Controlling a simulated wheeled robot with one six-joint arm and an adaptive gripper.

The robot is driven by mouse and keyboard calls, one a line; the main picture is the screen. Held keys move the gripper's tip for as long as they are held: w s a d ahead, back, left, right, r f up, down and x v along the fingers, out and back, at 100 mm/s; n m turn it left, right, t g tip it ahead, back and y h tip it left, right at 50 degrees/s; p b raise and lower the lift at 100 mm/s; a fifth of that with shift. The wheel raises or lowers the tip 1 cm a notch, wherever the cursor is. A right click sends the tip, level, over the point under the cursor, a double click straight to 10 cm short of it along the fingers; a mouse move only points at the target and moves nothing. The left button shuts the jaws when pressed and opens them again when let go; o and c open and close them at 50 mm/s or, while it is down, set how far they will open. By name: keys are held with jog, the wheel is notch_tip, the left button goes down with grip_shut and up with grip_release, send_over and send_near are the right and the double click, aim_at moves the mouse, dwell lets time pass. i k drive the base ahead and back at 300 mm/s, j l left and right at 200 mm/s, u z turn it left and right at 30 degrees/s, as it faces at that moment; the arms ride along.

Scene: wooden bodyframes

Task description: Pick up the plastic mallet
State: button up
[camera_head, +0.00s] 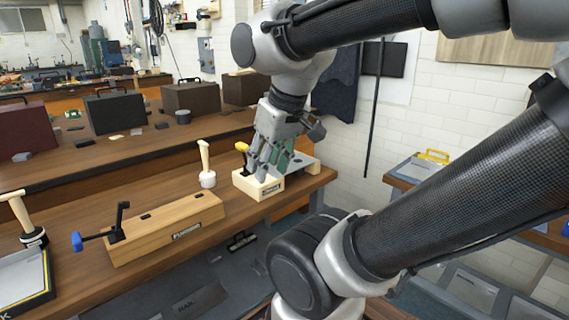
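What looks like the plastic mallet (207,179) stands upright on the wooden bench, its pale head down and its light wooden handle up. My gripper (263,172) points down to the right of it, apart from it, over a small light wooden block (270,190). The fingers overlap the block and a green thing behind them in the view, so I cannot tell whether they touch or hold anything. A second tool with a pale wooden handle and dark head (33,238) stands at the far left.
A long wooden block with a blue-handled clamp (165,228) lies left of the mallet on the bench (150,190). A yellow-topped tool (242,147) stands close beside my gripper. Dark cases (115,110) stand on the bench behind. A white brick wall (450,110) is at right.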

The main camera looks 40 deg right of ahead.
aim_at(208, 177)
jog(key=i+l, duration=0.5)
jog(key=l, duration=0.15)
jog(key=i+l, duration=0.5)
jog(key=l, duration=0.1)
